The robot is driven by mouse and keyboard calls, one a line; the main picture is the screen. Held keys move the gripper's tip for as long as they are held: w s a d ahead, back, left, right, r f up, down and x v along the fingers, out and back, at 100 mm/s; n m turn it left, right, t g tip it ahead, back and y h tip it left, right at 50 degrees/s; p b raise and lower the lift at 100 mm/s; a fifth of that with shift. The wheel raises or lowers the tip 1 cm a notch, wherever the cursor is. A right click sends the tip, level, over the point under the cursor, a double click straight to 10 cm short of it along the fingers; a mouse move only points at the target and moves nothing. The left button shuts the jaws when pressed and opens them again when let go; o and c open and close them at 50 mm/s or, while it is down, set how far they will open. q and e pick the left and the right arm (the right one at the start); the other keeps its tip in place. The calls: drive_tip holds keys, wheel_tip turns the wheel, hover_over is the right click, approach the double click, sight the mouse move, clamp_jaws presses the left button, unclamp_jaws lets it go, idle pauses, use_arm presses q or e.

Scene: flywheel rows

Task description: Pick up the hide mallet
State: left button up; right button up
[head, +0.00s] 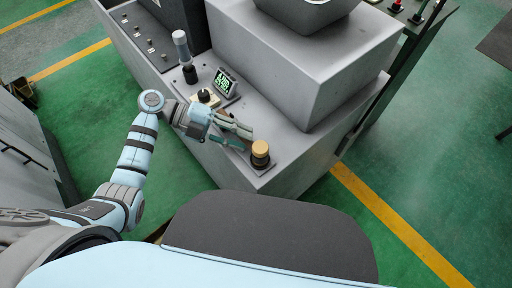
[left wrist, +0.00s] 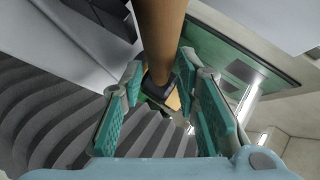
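The hide mallet (head: 260,148) is at the front corner of the grey machine ledge, showing a round tan end above a dark band. In the left wrist view its brown handle (left wrist: 160,35) runs down from the top edge to a dark part with some tan beside it. My left gripper (head: 238,136) reaches over the ledge just left of the tan end. In the left wrist view its teal-padded fingers (left wrist: 162,85) are spread, one either side of the handle, with a small gap seeming to show. My right gripper is not in view.
A small lit display (head: 225,81) and a grey-topped cylinder (head: 183,55) stand on the ledge (head: 287,152) behind my left gripper. A large grey machine block (head: 300,70) rises close behind the mallet. Open green floor (head: 100,125) lies left of the ledge.

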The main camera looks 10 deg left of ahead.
use_arm(q)
drive_tip(key=shift+d, duration=0.2)
clamp_jaws()
wheel_tip(320, 180, up, 20)
drive_tip(key=p, duration=0.3)
drive_tip(key=shift+p, duration=0.3)
drive_tip(key=shift+c, duration=1.8)
unclamp_jaws()
clamp_jaws()
drive_tip(key=shift+w+a, duration=0.1)
